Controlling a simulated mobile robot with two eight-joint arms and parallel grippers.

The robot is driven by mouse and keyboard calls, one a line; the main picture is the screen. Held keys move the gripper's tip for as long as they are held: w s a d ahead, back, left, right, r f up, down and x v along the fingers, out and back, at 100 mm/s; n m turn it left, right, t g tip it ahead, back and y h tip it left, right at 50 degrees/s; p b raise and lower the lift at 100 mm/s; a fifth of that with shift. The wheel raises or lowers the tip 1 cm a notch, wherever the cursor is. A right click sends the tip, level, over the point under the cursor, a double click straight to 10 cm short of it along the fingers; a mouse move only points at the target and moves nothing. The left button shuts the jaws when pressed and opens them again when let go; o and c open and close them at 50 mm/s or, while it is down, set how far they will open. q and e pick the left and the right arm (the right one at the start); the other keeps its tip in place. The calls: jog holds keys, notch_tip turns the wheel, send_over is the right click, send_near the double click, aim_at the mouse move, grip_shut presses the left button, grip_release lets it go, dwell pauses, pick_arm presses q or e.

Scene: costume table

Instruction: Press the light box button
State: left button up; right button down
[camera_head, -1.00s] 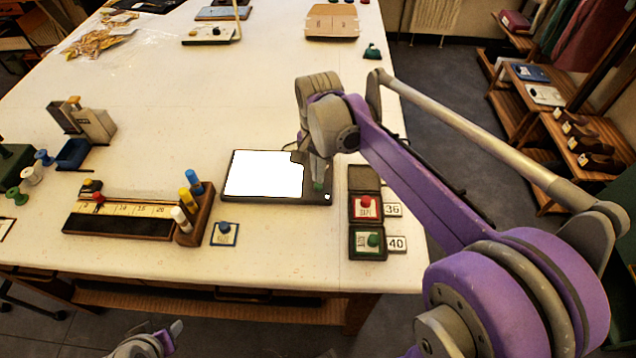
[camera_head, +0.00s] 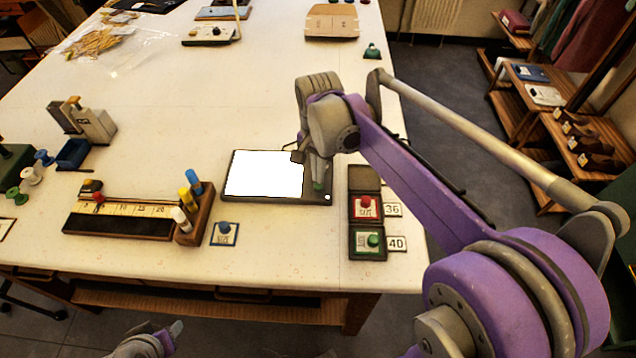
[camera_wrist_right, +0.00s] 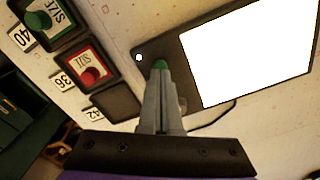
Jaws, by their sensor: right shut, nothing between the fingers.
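The light box (camera_head: 234,189) lies flat on the table, a dark slab with a bright white lit panel (camera_head: 262,174). A small white light shows at its near right corner. Its green button (camera_wrist_right: 160,65) is on the dark strip beside the panel in the right wrist view. My right gripper (camera_head: 318,184) is shut and empty, pointing down over that strip. Its fingertips are at the green button and cover part of it; I cannot tell whether they touch it. My left gripper (camera_head: 172,332) is low at the bottom edge, away from the table; its jaws are unclear.
Stamp pads with a red stamp (camera_head: 366,203) and a green stamp (camera_head: 373,240) stand right of the light box. A ruler board (camera_head: 120,225) and a wooden marker holder (camera_head: 205,215) are to its left. The table's middle is clear behind the light box.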

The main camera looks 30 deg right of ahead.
pick_arm(q)
jog(key=shift+s+f+b, duration=0.2)
jog(key=shift+f+b, duration=0.35)
jog(key=shift+f, duration=0.2)
pick_arm(e)
jog(key=shift+f, duration=1)
pick_arm(q)
jog(key=shift+r, duration=0.15)
pick_arm(e)
jog(key=shift+r, duration=0.15)
jog(key=shift+r+p, duration=1.9)
jog(key=shift+r, duration=1.5)
pick_arm(q)
jog(key=r, duration=0.1)
jog(key=w+r, duration=0.1)
jog(key=r, duration=0.1)
jog(key=w+r, duration=0.1)
jog(key=r, duration=0.1)
